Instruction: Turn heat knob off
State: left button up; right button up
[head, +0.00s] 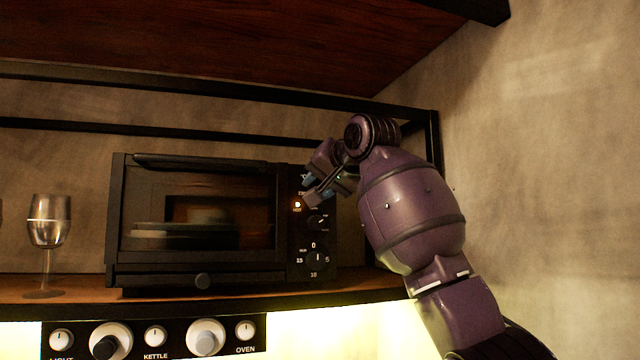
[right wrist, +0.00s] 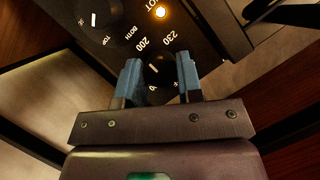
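The heat knob (right wrist: 160,68) is a black dial with a white mark, ringed by numbers such as 200 and 230, on the black toaster oven (head: 200,267). My right gripper (right wrist: 158,78) has its two blue-grey fingers on either side of this knob, apart, with dark gaps showing; contact is not clear. In the head view my right gripper (head: 310,190) is at the upper part of the oven's control panel and covers the heat knob. The hot light (right wrist: 161,12) glows orange. My left gripper is out of view.
A mode knob (head: 318,222) and a timer knob (head: 317,259) sit lower on the panel. A wine glass (head: 48,225) stands left of the oven. A knob strip (head: 133,350) runs under the shelf. A wall (head: 560,180) is at the right.

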jog(key=shift+c, duration=1.2)
